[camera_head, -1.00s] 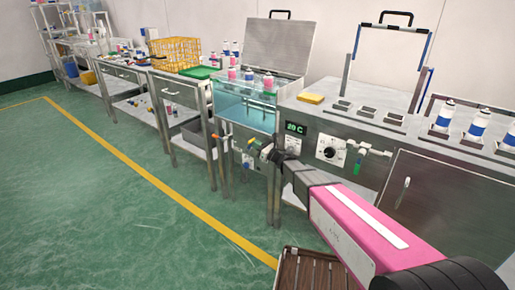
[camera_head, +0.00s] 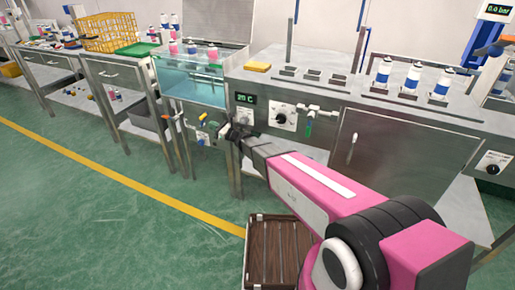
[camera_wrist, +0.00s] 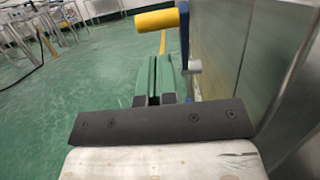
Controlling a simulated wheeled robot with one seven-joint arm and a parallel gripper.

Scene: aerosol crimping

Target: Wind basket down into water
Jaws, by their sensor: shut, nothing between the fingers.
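The glass-fronted water bath (camera_head: 190,86) stands left of centre in the head view, with clear bluish water behind the glass. A crank with a yellow handle (camera_head: 203,117) sits on the front below the bath. In the wrist view, the yellow handle (camera_wrist: 160,20) and its blue arm (camera_wrist: 184,38) are beyond my fingertips, up and slightly right. My gripper (camera_head: 232,132) is right of the crank in the head view. Its green-padded fingers (camera_wrist: 160,62) are shut and empty, apart from the handle.
A steel cabinet front (camera_wrist: 240,50) rises close along the right of the wrist view. The bench beside the bath carries a dial (camera_head: 284,118), a green-handled valve (camera_head: 309,124) and white-blue cans (camera_head: 411,78). Green floor (camera_head: 100,190) is open at left.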

